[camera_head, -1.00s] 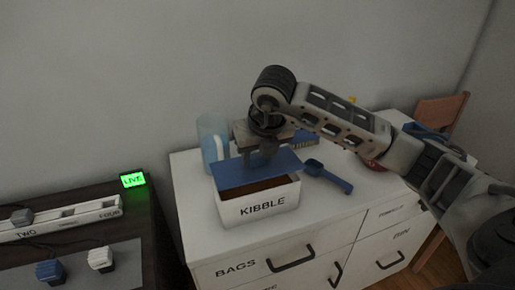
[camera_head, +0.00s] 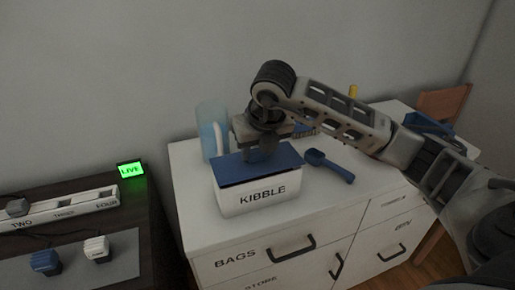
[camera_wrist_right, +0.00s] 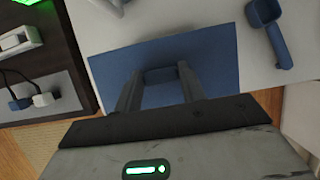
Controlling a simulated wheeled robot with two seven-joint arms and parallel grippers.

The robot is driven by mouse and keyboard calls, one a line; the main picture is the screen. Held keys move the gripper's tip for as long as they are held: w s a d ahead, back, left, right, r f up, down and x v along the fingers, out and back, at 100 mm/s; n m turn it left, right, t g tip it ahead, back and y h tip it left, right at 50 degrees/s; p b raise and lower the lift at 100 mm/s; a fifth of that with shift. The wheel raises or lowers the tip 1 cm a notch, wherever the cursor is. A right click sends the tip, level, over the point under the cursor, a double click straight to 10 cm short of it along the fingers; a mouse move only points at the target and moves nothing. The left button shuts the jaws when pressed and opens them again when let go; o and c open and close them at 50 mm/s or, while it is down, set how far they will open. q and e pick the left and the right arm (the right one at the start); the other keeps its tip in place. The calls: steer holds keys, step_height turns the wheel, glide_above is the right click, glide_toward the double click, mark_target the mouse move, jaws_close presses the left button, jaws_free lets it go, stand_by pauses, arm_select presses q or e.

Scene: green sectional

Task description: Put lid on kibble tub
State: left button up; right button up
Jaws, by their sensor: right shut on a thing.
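The white kibble tub (camera_head: 258,196) stands on the white cabinet top, its label facing me. The blue lid (camera_head: 232,172) lies flat over the tub's opening and covers it in the head view; a thin dark line shows under its front edge. My right gripper (camera_head: 261,150) is above the lid, shut on its handle. In the right wrist view the lid (camera_wrist_right: 215,60) spreads under the gripper (camera_wrist_right: 159,78), whose fingers flank the small blue handle (camera_wrist_right: 159,75). The tub is hidden beneath the lid there. My left gripper is not in view.
A blue scoop (camera_head: 330,166) lies right of the tub. A translucent blue container (camera_head: 212,135) stands behind it, close to the gripper. A brush (camera_head: 305,130) lies behind. A dark table with a power strip (camera_head: 60,208) is at left.

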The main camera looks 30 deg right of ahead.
steer(key=shift+f+b, duration=0.1)
steer(key=shift+b, duration=0.2)
stand_by(0.7)
steer(key=shift+f+b, duration=0.3)
steer(key=shift+b, duration=0.1)
stand_by(0.4)
steer(key=shift+f+b, duration=0.2)
steer(key=shift+b, duration=0.1)
stand_by(0.6)
stand_by(0.4)
steer(key=o, duration=1.5)
steer(key=shift+r, duration=0.1)
